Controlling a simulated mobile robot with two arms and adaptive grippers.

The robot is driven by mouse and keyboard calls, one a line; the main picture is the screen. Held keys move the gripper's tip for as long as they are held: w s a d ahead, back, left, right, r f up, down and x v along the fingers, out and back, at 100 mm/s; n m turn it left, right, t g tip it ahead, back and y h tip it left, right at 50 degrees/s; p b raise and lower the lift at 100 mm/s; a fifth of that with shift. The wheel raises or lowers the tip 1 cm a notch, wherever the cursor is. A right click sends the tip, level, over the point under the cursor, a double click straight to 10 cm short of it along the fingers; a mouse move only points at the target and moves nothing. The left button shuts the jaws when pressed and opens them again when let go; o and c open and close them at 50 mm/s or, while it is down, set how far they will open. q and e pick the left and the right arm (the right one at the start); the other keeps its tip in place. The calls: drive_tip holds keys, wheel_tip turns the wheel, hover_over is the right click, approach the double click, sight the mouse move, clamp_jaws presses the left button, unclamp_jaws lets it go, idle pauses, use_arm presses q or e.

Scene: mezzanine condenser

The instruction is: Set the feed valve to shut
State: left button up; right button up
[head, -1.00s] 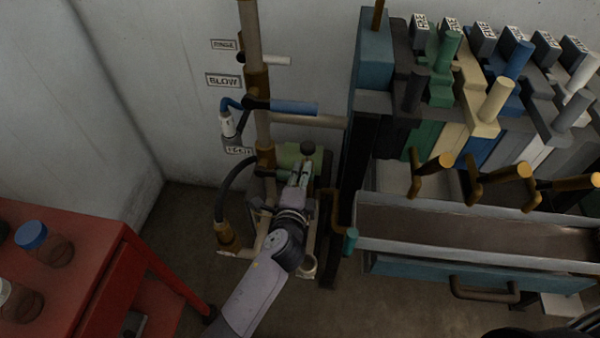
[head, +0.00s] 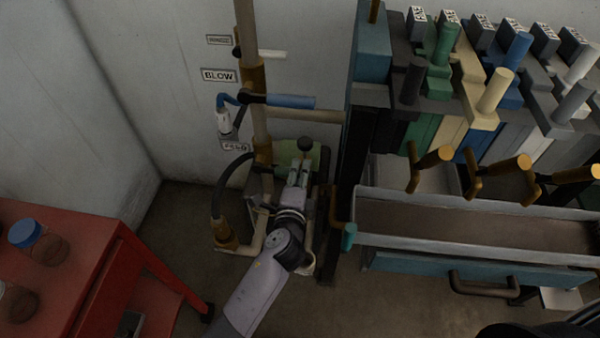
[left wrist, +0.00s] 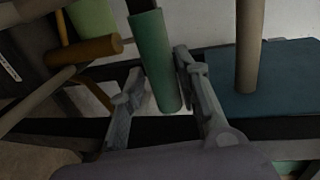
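The feed label (head: 235,147) is on the wall at the pipe, below the blow label, blurred and partly hidden. My left gripper (head: 299,172) is low beside the pipe, in front of a pale green block (head: 305,155). In the left wrist view a green cylindrical handle (left wrist: 158,65) stands between the two fingers of my left gripper (left wrist: 160,75). The fingers are apart, one on each side of the handle, and I see no firm grip on it. In the head view my gripper hides this handle, so its lever angle cannot be told. My right gripper is out of view.
A blue handle (head: 290,101) and a white handle (head: 272,53) stick out from the pipe (head: 250,35) above. A trough (head: 450,243) and a rack of coloured levers stand right. A teal-ended brass pipe (head: 349,236) is close by. A red table (head: 95,270) stands left.

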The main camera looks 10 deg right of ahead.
use_arm(q)
drive_tip(key=shift+o, duration=0.9)
drive_tip(key=shift+r, duration=0.1)
drive_tip(key=v, duration=1.2)
